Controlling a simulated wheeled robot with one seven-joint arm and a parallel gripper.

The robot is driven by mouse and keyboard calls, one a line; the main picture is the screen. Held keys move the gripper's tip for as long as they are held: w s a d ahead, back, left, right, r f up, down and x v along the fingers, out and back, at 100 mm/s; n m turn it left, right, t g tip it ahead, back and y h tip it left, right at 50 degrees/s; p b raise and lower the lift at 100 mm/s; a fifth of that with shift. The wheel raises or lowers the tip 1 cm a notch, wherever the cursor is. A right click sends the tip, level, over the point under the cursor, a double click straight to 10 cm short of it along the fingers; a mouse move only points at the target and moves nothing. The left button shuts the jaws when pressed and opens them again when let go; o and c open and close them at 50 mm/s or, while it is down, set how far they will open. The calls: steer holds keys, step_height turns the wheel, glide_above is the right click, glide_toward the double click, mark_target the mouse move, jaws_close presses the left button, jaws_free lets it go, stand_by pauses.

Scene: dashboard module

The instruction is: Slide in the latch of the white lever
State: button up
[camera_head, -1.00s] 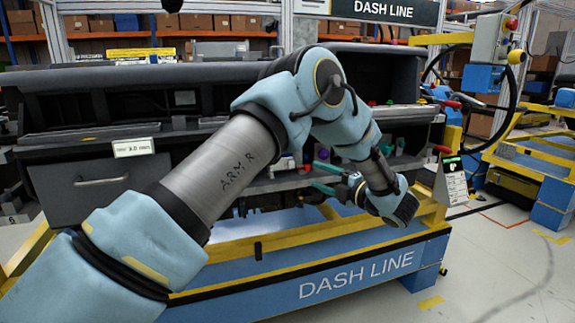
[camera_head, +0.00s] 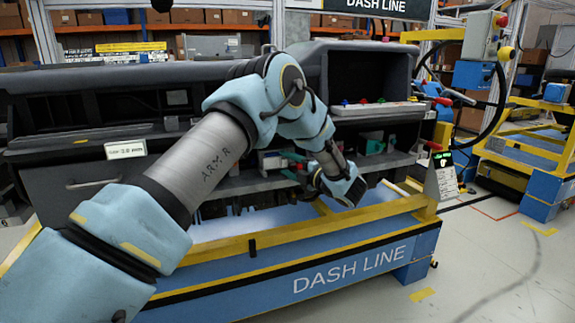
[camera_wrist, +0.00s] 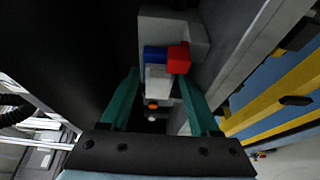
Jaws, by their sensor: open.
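My gripper (camera_wrist: 158,76) is open, its two teal fingers reaching into the dashboard module. In the wrist view a white piece (camera_wrist: 157,80), which looks like the white lever, lies between the fingers with gaps on both sides. A blue block (camera_wrist: 155,54) and a red block (camera_wrist: 178,58) sit at its far end, against a grey housing (camera_wrist: 178,28). A small orange part (camera_wrist: 152,104) shows nearer the palm. I cannot tell which part is the latch.
The dashboard's lower shelf (camera_head: 245,184) and open upper compartment (camera_head: 352,78) surround the work area. A dark panel (camera_wrist: 70,50) lies close on the wrist view's left. A yellow and blue stand (camera_head: 320,272) runs below. A steering wheel (camera_head: 505,95) stands right.

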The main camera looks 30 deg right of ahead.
steer(key=shift+c, duration=0.4)
jaws_close()
